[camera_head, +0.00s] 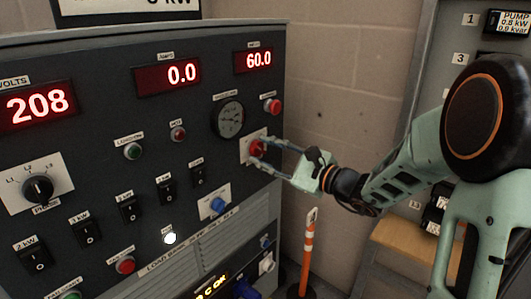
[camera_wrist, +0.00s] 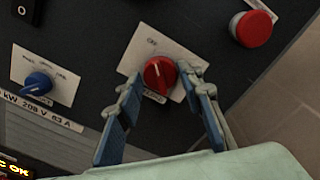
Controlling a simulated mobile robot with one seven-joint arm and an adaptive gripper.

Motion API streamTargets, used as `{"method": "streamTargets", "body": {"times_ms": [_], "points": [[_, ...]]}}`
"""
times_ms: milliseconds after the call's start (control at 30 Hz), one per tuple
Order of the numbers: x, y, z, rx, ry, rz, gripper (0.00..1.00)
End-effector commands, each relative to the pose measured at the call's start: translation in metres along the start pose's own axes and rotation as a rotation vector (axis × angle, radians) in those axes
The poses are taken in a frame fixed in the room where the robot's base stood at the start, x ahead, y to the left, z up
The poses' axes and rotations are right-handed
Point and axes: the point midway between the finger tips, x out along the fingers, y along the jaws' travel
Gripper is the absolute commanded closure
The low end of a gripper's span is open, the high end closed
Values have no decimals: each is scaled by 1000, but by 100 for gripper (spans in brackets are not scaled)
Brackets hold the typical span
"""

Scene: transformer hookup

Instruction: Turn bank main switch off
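The switch is a red rotary knob (camera_head: 257,147) on a white plate at the right side of the dark panel. A lower label is partly hidden, and I cannot tell for sure which way the knob points. My gripper (camera_head: 266,152) is at the plate with its fingers apart. In the wrist view the blue-padded fingers (camera_wrist: 163,82) stand left and right of the knob, with gaps visible on both sides. I see no grip on it.
A red push button (camera_head: 271,106) and a round gauge (camera_head: 229,119) sit above the knob. A blue selector (camera_head: 217,205) sits below left. Several black rocker switches line the panel. An orange-white post (camera_head: 308,250) stands below my arm, before a block wall.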

Motion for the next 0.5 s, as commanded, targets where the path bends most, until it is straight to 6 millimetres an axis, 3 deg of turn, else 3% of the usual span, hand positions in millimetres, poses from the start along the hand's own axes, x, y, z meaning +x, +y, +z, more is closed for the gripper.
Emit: {"method": "streamTargets", "body": {"times_ms": [100, 367, 500], "points": [[0, 0, 0, 1, 0, -1, 52], [-1, 0, 0, 1, -1, -1, 52], [-12, -1, 0, -1, 2, -2, 52]]}}
